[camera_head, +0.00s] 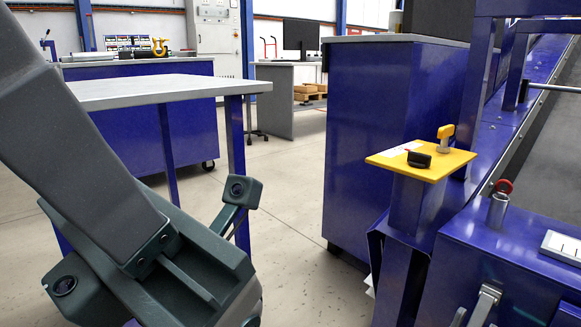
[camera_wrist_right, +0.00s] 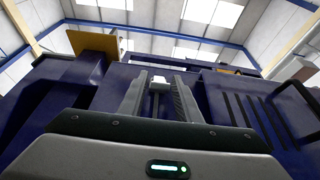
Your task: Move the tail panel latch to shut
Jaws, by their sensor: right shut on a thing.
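In the right wrist view, my right gripper (camera_wrist_right: 159,98) points at the blue tail panel and its two ridged grey fingers are closed on a small pale latch handle (camera_wrist_right: 158,81). The handle's pale end shows between the fingers; the rest of the latch is hidden. In the head view, pale metal parts (camera_head: 485,303) show on the blue panel front at the bottom edge; I cannot tell whether they are the latch or my fingertips. My left arm fills the left of the head view, but its fingers do not show.
A yellow plate (camera_head: 421,161) with a black knob (camera_head: 419,159) and a yellow knob (camera_head: 446,137) stands left of the panel. A red-ringed key switch (camera_head: 500,199) and a white box (camera_head: 562,247) sit on the blue housing. A grey-topped table (camera_head: 150,90) stands at left. Floor between is clear.

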